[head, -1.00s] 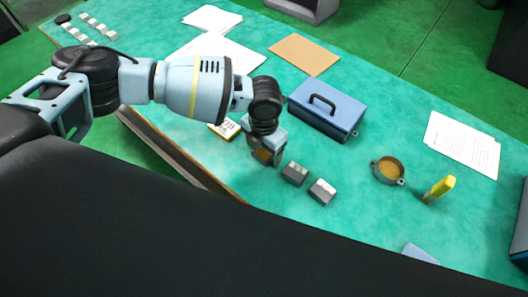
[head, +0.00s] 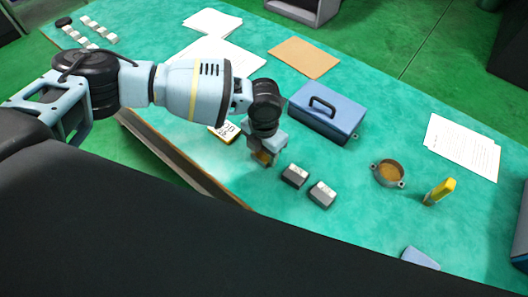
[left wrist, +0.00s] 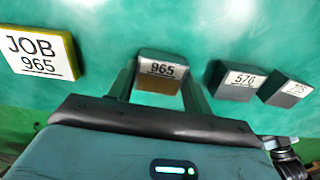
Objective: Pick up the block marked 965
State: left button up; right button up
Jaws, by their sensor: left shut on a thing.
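The block marked 965 (left wrist: 160,71) sits between the two fingers of my left gripper (left wrist: 160,88) in the left wrist view, its white label readable and a brown face below it. In the head view the left gripper (head: 262,159) points down at the table near its front edge, and the fingers hide most of the block. The gripper is shut on the block. I cannot tell whether the block is clear of the table.
A yellow-edged sign reading JOB 965 (left wrist: 38,52) stands left of the gripper. Two grey blocks, one marked 576 (left wrist: 236,80), sit to the right. A blue box (head: 327,112) with a handle is behind. A round dish (head: 388,172) and a yellow object (head: 439,191) are farther right.

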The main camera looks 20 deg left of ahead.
aim_at(266, 156)
pick_arm(q)
jog(key=r, duration=0.3)
jog(key=shift+s+d+r, duration=0.2)
jog(key=shift+d+r, duration=0.1)
jog(key=shift+r, duration=0.05)
jog(key=s+d, duration=0.6)
jog(key=s, duration=0.1)
jog(key=s+d+r, duration=0.1)
jog(key=s+d, duration=0.2)
jog(key=shift+s+d+r, duration=0.1)
jog(key=shift+s+d, duration=0.25)
jog(key=shift+s, duration=0.05)
jog(key=shift+s+d, duration=0.25)
jog(key=shift+s, duration=0.05)
jog(key=shift+r, duration=0.15)
